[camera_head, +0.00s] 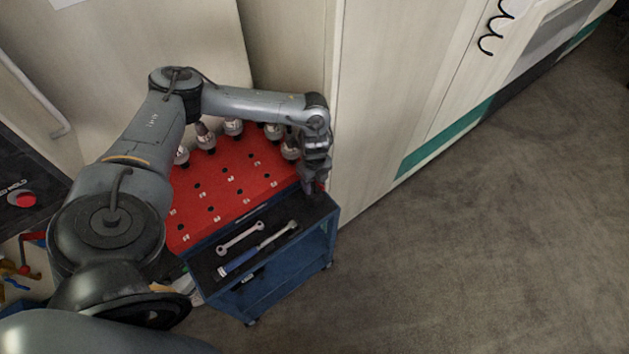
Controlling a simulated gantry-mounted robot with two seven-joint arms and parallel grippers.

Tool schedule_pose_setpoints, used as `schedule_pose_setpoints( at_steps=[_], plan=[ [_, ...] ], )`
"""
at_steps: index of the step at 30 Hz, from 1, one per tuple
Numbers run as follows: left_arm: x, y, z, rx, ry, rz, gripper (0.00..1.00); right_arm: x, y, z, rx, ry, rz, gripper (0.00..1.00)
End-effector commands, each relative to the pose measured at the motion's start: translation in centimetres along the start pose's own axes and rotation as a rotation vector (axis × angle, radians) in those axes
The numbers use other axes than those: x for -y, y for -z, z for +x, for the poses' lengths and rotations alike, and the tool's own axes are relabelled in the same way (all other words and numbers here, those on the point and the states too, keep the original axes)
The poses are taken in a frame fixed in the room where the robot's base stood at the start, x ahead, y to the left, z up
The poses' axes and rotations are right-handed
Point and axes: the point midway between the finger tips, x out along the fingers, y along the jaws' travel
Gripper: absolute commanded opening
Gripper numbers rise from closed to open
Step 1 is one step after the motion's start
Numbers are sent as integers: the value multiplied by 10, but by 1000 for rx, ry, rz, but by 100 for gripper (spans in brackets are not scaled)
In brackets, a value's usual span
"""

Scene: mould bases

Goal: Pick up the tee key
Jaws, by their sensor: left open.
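My left gripper (313,186) points down over the right end of the dark tool tray (207,267) on the blue cart. It is open. A small red part (322,187) shows right beside its fingertips. It may be part of the tee key, but the gripper hides most of that spot and I cannot tell its shape or whether the fingers touch it. A silver wrench (240,238) and a blue-handled tool with a silver shaft (238,261) lie on the tray to the left. My right gripper is not in view.
The cart's red top (235,185) has rows of holes and several metal tool holders (233,127) along its back. A tall beige machine panel (385,90) stands close behind and right of the cart. The grey floor (470,240) at right is clear.

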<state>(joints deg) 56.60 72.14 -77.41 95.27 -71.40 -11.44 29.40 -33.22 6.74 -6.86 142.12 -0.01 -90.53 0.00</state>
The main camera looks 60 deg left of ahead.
Motion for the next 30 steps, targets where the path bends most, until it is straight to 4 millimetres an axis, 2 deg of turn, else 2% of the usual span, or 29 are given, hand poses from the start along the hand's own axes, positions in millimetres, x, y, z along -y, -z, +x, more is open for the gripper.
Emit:
schedule_pose_setpoints(
  at_steps=[2,12,30],
  plan=[
    [0,0,0,0,0,0,50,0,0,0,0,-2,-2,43],
    [0,0,0,0,0,1,0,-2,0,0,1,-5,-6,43],
    [0,0,0,0,0,0,0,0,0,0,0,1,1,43]
  ],
)
